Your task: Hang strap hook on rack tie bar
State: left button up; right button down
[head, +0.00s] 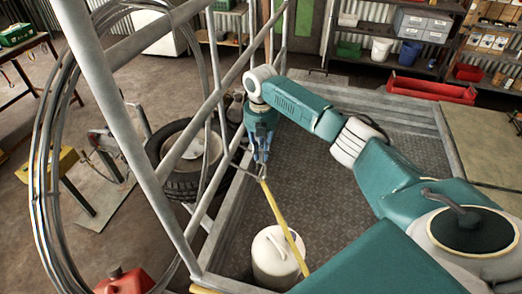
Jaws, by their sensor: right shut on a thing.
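My right gripper (262,158) points down over the truck-bed-like tray and is shut on the strap hook (243,171), a small dark hook largely hidden by the fingers. A yellow strap (284,222) runs from it down to the right, past a white container. The rack (128,122) is a frame of grey metal tubes on the left. Its sloping bars (205,115) stand just left of the gripper. I cannot tell which tube is the tie bar, nor whether the hook touches any tube. My left gripper is not in view.
A white container (276,262) stands on the tray floor (340,185). A coil of grey cable (42,150) hangs on the rack. A tyre (183,160) lies beyond the tubes, and a red can (124,282) is at the lower left.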

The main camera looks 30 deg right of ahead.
aim_at(261, 162)
dwell(0.7)
jog(key=shift+p, duration=0.4)
dwell(0.6)
jog(key=shift+f+b, duration=0.8)
jog(key=shift+f, duration=1.2)
jog(key=c, duration=1.1)
grip_release()
jog(key=shift+r+p, duration=4.15)
jog(key=shift+r, duration=0.45)
jog(key=shift+a+f, duration=0.1)
jog(key=shift+f, duration=0.05)
